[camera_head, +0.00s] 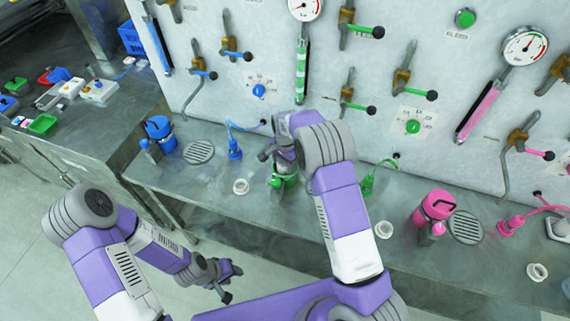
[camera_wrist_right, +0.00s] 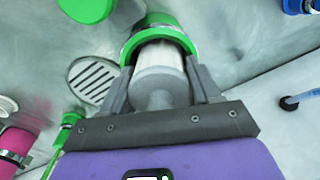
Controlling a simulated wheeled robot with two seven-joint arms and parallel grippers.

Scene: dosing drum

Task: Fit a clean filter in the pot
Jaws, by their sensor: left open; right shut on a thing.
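The green pot (camera_head: 289,181) stands on the steel bench, largely hidden beneath my right gripper (camera_head: 281,156) in the head view. In the right wrist view, my right gripper (camera_wrist_right: 163,82) is shut on a white filter (camera_wrist_right: 159,58) with a grey end. The filter's far end is inside the green rim of the pot (camera_wrist_right: 130,46); how deep it sits I cannot tell. No dirt shows on the visible part. My left gripper (camera_head: 224,284) is open and empty, in front of the bench, away from the pot.
A blue pot (camera_head: 160,137) stands left on the bench, a pink pot (camera_head: 433,207) right. A panel with valves and gauges (camera_head: 380,60) rises behind. A round drain grate (camera_wrist_right: 94,80) is beside the green pot.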

